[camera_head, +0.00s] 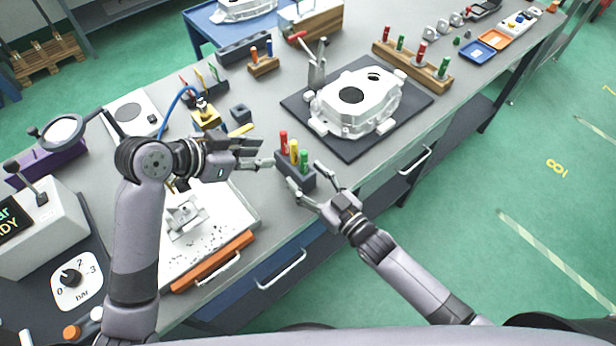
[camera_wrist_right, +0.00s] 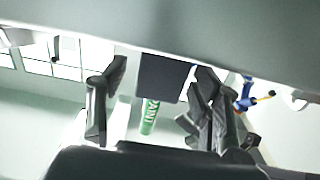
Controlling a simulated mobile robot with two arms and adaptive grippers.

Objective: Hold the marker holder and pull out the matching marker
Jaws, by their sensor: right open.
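The marker holder (camera_head: 308,179) is a dark grey block near the front edge of the bench. A red marker (camera_head: 284,141), a yellow marker (camera_head: 294,150) and a green marker (camera_head: 304,160) stand upright in it. My right gripper (camera_head: 304,174) is open, with one finger on each side of the holder's near end; contact is unclear. In the right wrist view the holder (camera_wrist_right: 160,78) and green marker (camera_wrist_right: 149,115) show between the open fingers (camera_wrist_right: 155,92). My left gripper (camera_head: 266,151) is open and empty, just left of the holder near the red marker.
A white casting (camera_head: 355,103) lies on a dark mat (camera_head: 377,145) right of the holder. Behind are a wooden rack (camera_head: 412,68) with red and green pieces and a small wooden block (camera_head: 263,66). A white tray (camera_head: 225,205) is at left.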

